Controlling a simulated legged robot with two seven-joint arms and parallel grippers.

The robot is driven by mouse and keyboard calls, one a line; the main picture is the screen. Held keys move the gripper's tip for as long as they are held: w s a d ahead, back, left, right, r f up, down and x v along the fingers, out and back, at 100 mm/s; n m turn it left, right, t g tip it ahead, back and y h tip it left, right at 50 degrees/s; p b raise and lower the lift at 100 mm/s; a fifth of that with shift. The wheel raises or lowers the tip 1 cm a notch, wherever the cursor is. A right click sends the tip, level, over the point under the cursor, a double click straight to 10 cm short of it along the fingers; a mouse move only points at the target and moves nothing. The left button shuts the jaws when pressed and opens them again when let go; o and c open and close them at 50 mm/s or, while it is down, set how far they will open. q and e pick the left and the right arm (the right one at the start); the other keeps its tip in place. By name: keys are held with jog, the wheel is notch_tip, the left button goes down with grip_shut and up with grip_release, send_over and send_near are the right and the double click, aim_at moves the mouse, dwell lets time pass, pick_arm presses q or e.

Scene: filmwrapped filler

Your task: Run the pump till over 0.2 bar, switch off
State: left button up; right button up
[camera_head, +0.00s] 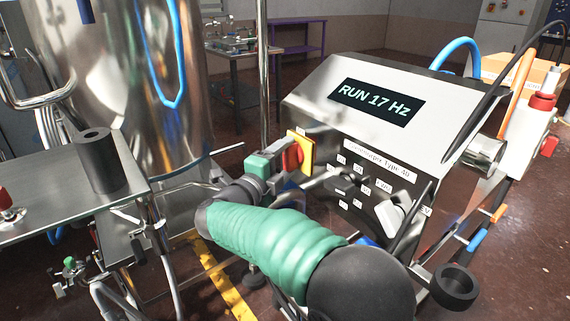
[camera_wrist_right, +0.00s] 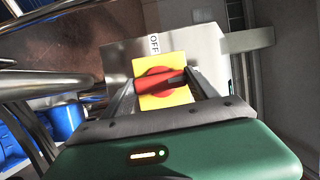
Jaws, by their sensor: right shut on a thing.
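The pump control box (camera_head: 330,120) stands right of centre in the head view. Its dark display (camera_head: 376,103) reads "RUN 17 Hz". A red rotary switch (camera_head: 292,157) on a yellow plate (camera_head: 308,152) sits on the box's left side. My right gripper (camera_head: 280,160) is shut on this red switch handle. In the right wrist view the red handle (camera_wrist_right: 160,82) lies between the fingers (camera_wrist_right: 158,88), almost level in the picture, on the yellow plate (camera_wrist_right: 166,65); an "OFF" label (camera_wrist_right: 154,44) is above it. No pressure reading is legible. My left gripper is not in view.
A large steel tank (camera_head: 150,90) stands behind on the left. A steel table (camera_head: 60,190) with a dark cylinder (camera_head: 101,160) is at the left. A grey knob (camera_head: 392,216) and small labels are on the box front. Hoses and cables run at the right.

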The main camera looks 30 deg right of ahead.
jog(key=shift+f, duration=0.35)
jog(key=o, duration=1.1)
jog(key=shift+s, duration=0.1)
jog(key=shift+o, duration=1.3)
jog(key=shift+r, duration=0.2)
jog(key=p+v, duration=0.5)
jog(key=v, duration=1.2)
jog(key=shift+f, duration=0.2)
